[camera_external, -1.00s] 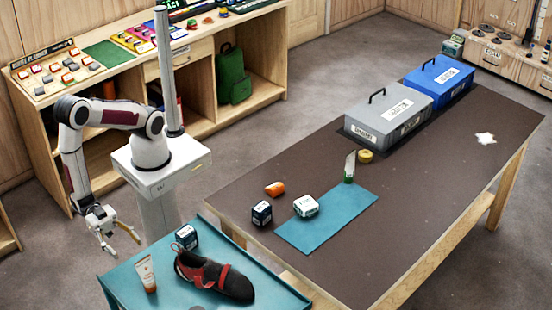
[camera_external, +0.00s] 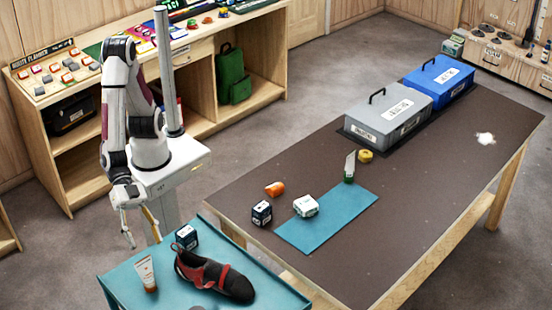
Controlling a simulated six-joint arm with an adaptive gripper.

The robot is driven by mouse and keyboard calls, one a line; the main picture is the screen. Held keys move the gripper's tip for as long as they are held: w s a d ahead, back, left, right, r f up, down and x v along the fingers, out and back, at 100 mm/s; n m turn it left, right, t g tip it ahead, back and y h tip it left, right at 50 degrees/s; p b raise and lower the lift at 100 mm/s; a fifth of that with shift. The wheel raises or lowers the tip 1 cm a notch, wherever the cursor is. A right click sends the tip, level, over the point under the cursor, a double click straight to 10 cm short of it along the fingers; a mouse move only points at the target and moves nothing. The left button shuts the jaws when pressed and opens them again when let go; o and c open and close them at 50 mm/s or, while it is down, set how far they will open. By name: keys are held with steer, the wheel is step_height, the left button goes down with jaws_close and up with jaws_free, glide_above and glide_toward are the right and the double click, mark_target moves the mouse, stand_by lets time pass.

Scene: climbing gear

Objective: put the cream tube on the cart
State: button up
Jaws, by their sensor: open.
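The cream tube (camera_external: 146,273), white with an orange lower end, stands upright on the left part of the teal cart top (camera_external: 205,229). A red and black climbing shoe (camera_external: 215,277) and a small dark blue box (camera_external: 187,237) are also on the cart. My gripper (camera_external: 142,238) is open and empty, pointing down. In the picture it appears above the tube, near the cart's back left edge, and is apart from the tube. The exact height of the fingertips over the cart is hard to tell.
A brown table (camera_external: 440,185) beside the cart holds a grey case (camera_external: 390,110), a blue case (camera_external: 438,80), a teal mat (camera_external: 310,235), an orange item (camera_external: 274,189), a white box (camera_external: 305,206) and a dark box (camera_external: 262,213). A wooden shelf (camera_external: 240,110) stands behind my arm.

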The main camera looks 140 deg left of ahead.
steer(key=s+a+r+m+g+h, duration=0.1)
steer(key=s+a+r+g, duration=0.2)
steer(key=a, duration=0.4)
steer(key=s+a+r+m, duration=0.1)
steer(key=s+a+r, duration=0.2)
steer(key=a+r, duration=0.3)
steer(key=s+a+g+y, duration=0.3)
steer(key=s+a+y, duration=0.1)
steer(key=s+a, duration=1.3)
steer(key=shift+s+a, duration=0.4)
steer(key=shift+a, duration=0.55)
